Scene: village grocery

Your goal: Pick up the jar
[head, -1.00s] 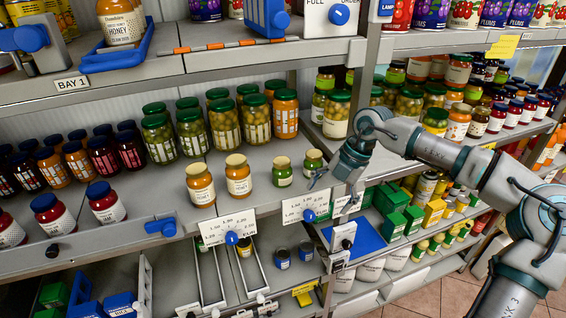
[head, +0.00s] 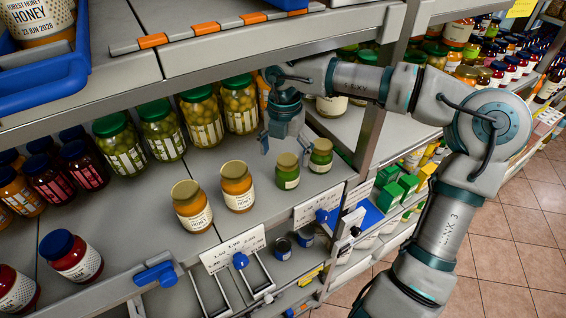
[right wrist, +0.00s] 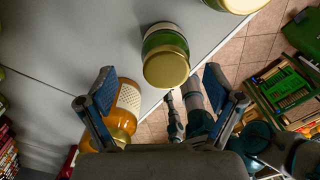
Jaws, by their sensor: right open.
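Two small green jars with gold lids, one nearer (head: 287,175) and one farther right (head: 320,158), stand upright on the middle shelf. Two honey jars with gold lids, left (head: 192,210) and right (head: 238,190), stand left of them. My right gripper (head: 284,148) is open and empty, just behind and above the nearer green jar. In the right wrist view my right gripper (right wrist: 160,85) has a green jar (right wrist: 165,58) ahead between its spread fingers, with no contact visible. A honey jar (right wrist: 126,104) shows beside the left finger. My left gripper is out of view.
Large jars with green lids (head: 162,130) line the back of the shelf. A metal upright (head: 368,135) stands right of the green jars. Price cards (head: 232,250) edge the shelf front.

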